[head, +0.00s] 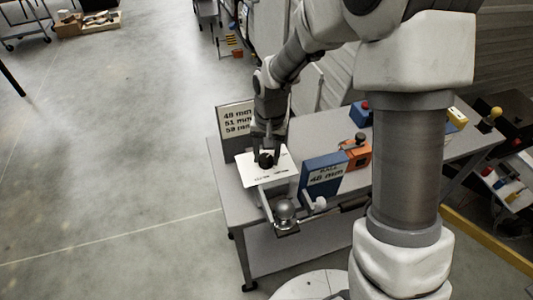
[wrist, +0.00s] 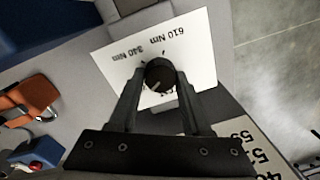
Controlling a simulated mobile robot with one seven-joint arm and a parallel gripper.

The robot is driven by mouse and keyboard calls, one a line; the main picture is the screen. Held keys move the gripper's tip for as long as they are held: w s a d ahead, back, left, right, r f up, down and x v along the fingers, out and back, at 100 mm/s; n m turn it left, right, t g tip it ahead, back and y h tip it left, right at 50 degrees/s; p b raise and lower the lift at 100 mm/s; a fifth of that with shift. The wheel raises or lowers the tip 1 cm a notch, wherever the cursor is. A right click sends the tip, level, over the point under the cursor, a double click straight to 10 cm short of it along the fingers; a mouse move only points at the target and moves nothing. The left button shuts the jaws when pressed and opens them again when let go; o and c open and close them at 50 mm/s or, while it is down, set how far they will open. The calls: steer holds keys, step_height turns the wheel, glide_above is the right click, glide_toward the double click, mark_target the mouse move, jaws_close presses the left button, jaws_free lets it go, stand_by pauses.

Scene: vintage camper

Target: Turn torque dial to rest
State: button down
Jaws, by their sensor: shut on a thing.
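The torque dial is a round black knob (wrist: 159,74) on a white plate (wrist: 201,58) printed with "340 Nm" and "610 Nm" in the wrist view. A pale pointer mark shows on the knob's face. In the head view the dial (head: 265,161) sits on the white plate (head: 283,170) on the grey table. My gripper (wrist: 160,82) is over the plate, with one finger on each side of the knob, shut on it. The head view shows my gripper (head: 266,151) pointing down at the dial. The fingertips partly hide the plate's markings.
A sign with mm sizes (head: 236,119) stands behind the plate. A blue sign reading "48 mm" (head: 323,175) and a metal ball hitch (head: 285,209) are close in front. An orange device (head: 356,153) and a blue box with a red button (head: 361,113) stand to the right.

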mark_target(268, 155)
steer(key=n+p, duration=0.1)
steer(key=n, duration=0.5)
steer(key=shift+w+r+p, duration=0.1)
steer(key=shift+p, duration=0.2)
steer(key=n+p, duration=0.1)
steer(key=n, duration=0.4)
steer(key=shift+a, duration=0.1)
steer(key=shift+n, duration=0.5)
steer(key=shift+c, duration=1.8)
jaws_free()
step_height(268, 155, up, 17)
steer(key=p, duration=0.2)
steer(key=shift+w+d+r, duration=0.15)
steer(key=shift+w+d, duration=0.15)
steer(key=shift+w, duration=0.05)
